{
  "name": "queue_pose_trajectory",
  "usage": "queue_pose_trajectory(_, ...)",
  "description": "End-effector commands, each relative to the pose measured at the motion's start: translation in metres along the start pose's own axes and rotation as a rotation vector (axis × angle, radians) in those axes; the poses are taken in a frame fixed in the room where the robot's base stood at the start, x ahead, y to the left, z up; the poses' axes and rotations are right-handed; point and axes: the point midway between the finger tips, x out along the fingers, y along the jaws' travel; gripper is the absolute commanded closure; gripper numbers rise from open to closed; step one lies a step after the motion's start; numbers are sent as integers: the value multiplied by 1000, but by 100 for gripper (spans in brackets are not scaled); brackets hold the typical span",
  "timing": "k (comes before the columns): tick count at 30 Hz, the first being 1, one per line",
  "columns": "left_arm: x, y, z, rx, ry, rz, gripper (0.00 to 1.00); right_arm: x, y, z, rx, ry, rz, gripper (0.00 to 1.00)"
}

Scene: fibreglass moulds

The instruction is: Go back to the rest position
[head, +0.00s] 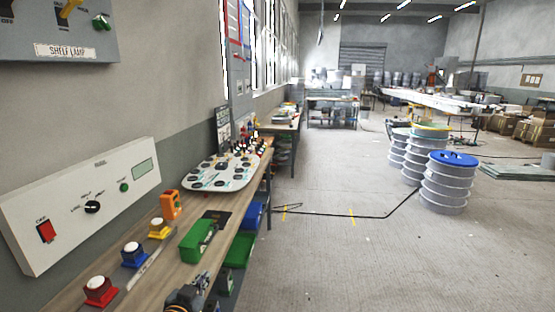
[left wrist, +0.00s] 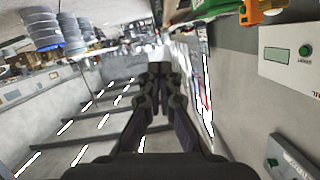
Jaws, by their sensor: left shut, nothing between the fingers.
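My left gripper (head: 190,293) shows at the bottom edge of the head view, beside the front edge of the wooden workbench (head: 170,240). In the left wrist view its dark fingers (left wrist: 160,70) are together with nothing between them. The wrist view is turned over, with ceiling lights low in the picture. My right gripper is in neither view.
The workbench bears red, blue and yellow buttons, a green box (head: 198,240), an orange device (head: 171,205) and a white board (head: 222,174). A control panel (head: 85,205) is on the wall. Drums (head: 445,185) stand right; the floor between is mostly clear, with a cable.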

Motion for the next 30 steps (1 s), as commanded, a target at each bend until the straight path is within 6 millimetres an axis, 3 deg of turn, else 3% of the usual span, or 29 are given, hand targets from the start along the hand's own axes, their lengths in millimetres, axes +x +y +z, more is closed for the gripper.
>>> queue_pose_trajectory(6,-24,8,43,-20,-159,29,100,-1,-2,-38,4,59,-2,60)
queue_pose_trajectory(9,-40,12,67,-32,-250,42,100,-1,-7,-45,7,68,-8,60)
queue_pose_trajectory(14,-73,17,105,-55,-409,55,100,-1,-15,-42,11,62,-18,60)
queue_pose_trajectory(22,-141,24,161,-95,-688,54,100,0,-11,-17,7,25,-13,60)
queue_pose_trajectory(30,-223,26,202,-131,-971,21,100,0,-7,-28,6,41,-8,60)
